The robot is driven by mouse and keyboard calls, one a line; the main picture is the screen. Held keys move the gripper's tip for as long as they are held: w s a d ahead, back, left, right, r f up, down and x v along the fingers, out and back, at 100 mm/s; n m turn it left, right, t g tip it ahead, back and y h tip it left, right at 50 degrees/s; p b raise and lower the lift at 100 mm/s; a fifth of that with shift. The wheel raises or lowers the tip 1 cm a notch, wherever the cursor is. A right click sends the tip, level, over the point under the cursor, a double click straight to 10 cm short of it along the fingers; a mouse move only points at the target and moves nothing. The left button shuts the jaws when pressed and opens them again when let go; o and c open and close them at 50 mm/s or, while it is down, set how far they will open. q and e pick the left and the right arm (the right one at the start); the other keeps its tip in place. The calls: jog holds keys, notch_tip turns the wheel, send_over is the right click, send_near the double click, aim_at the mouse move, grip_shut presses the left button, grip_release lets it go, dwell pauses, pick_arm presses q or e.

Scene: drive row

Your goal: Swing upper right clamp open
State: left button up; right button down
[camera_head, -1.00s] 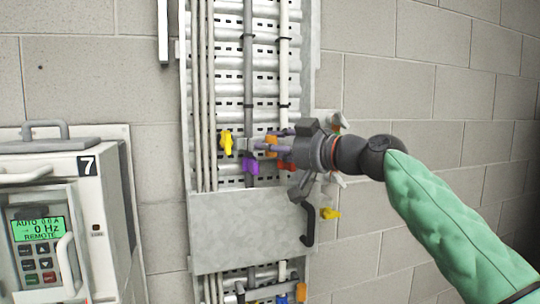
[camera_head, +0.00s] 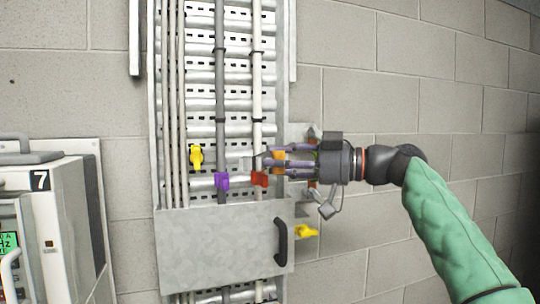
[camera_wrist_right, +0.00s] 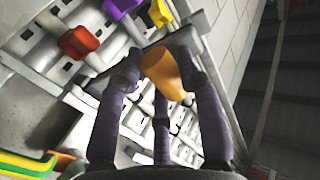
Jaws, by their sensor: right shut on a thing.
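The orange tab (camera_head: 278,160) of the upper right clamp stands at the right edge of the cable tray (camera_head: 284,60), right of the white pipe (camera_head: 256,90). My right gripper (camera_head: 270,162) reaches in from the right, its purple fingers closed around this tab. In the right wrist view the orange tab (camera_wrist_right: 162,72) sits between the fingertips, against a grey metal piece (camera_wrist_right: 188,40). A red tab (camera_head: 260,179) is just below left of the fingers, and a purple tab (camera_head: 221,181) is further left. My left gripper is not in view.
A yellow tab (camera_head: 196,156) sits further left on the tray. Below is a grey cover plate (camera_head: 215,245) with a black handle (camera_head: 281,242). A yellow lever (camera_head: 306,231) sticks out right of it. A drive unit (camera_head: 60,225) stands at left. The wall at right is clear.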

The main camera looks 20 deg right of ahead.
aim_at(267, 156)
jog(key=d+p, duration=0.1)
jog(key=d+n+g+y+p, duration=0.1)
jog(key=d+r+g+p, duration=0.1)
jog(key=shift+s+n, duration=0.3)
jog(key=shift+n, duration=0.1)
jog(key=shift+d+f+p, duration=0.15)
jog(key=shift+d+p, duration=0.35)
jog(key=shift+d, duration=0.65)
jog(key=shift+w+f, duration=0.1)
jog(key=shift+f, duration=0.05)
dwell(0.5)
